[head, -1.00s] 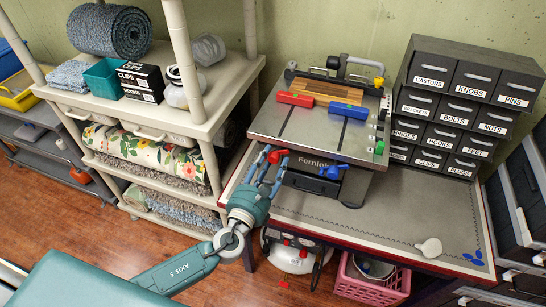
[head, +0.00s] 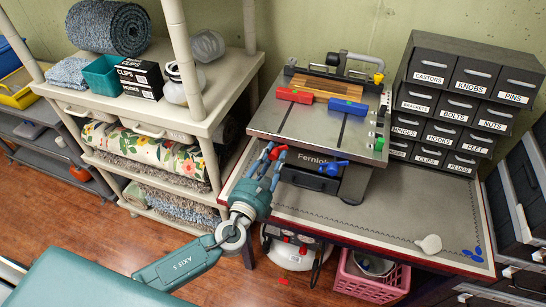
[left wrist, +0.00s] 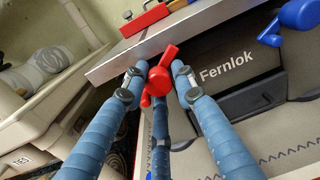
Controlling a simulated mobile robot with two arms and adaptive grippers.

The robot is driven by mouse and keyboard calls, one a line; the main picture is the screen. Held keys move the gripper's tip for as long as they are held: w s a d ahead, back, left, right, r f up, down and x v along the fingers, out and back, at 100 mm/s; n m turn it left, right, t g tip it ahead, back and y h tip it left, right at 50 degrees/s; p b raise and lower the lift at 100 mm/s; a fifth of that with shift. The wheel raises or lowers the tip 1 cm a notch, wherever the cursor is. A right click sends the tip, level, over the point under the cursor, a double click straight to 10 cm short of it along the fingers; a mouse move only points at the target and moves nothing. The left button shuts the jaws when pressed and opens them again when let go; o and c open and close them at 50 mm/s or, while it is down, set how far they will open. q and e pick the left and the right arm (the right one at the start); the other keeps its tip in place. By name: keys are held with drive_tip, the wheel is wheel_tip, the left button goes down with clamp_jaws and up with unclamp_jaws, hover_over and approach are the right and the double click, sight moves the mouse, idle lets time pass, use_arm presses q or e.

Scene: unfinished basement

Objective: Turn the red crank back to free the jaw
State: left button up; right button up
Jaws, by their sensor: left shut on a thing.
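The red crank (head: 277,153) sits at the front left of the grey Fernlok bench vise (head: 318,148). My left gripper (head: 272,158) comes from the front left and is shut on this crank. In the left wrist view the red crank (left wrist: 159,82) shows its hub and short arm between my blue-wrapped fingers (left wrist: 158,86). The red jaw (head: 294,95) lies on the vise's top plate beside the wooden board (head: 328,87). A blue jaw (head: 348,107) lies right of it, and a blue crank (head: 330,167) is right of the red one. My right gripper is not in view.
The vise stands on a grey-topped workbench (head: 400,215). A black drawer cabinet (head: 455,105) is at the back right. A cream shelf unit (head: 235,80) stands close to the left of the bench. The front right bench top is mostly clear.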

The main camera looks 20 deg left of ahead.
use_arm(q)
drive_tip(key=shift+a+f+n+b, duration=0.1)
drive_tip(key=shift+f+n+b, duration=0.15)
drive_tip(key=shift+n+b, duration=0.75)
drive_tip(key=n+b, duration=0.2)
drive_tip(key=shift+n, duration=0.3)
drive_tip(key=n+b, duration=0.3)
drive_tip(key=n, duration=0.2)
drive_tip(key=shift+n+y+b, duration=0.3)
drive_tip(key=n+b, duration=0.1)
drive_tip(key=n, duration=0.1)
drive_tip(key=shift+n, duration=0.4)
drive_tip(key=n+b, duration=0.1)
drive_tip(key=n, duration=0.2)
drive_tip(key=shift+r, duration=0.1)
drive_tip(key=n, duration=0.2)
drive_tip(key=shift+n, duration=0.3)
drive_tip(key=shift+n+y, duration=0.3)
drive_tip(key=shift+n, duration=1.3)
